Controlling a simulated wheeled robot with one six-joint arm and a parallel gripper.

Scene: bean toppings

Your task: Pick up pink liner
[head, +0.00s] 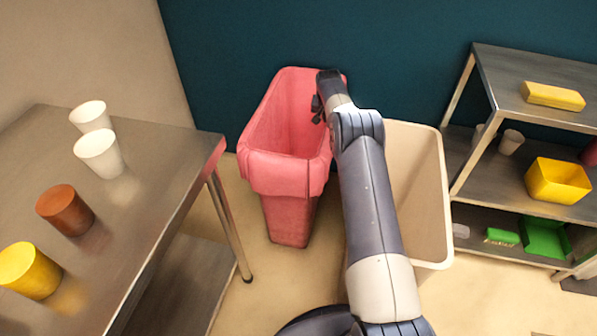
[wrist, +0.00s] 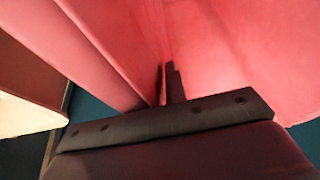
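The pink liner (head: 289,118) hangs inside a tall bin in the middle of the head view, folded over its rim. The lower part of the bin also looks pink. My gripper (head: 317,110) is at the liner's right rim, partly hidden behind my own arm. In the wrist view, pink surfaces of the liner (wrist: 230,50) fill most of the picture. The two fingers (wrist: 167,88) are close together there, with the liner's edge at them, and they look shut on it.
A beige bin (head: 418,180) stands right beside the pink one, partly behind my arm. A metal table (head: 150,190) with white, brown and yellow cups is at left. A shelf (head: 500,75) with yellow and green items is at right. The teal wall is close behind.

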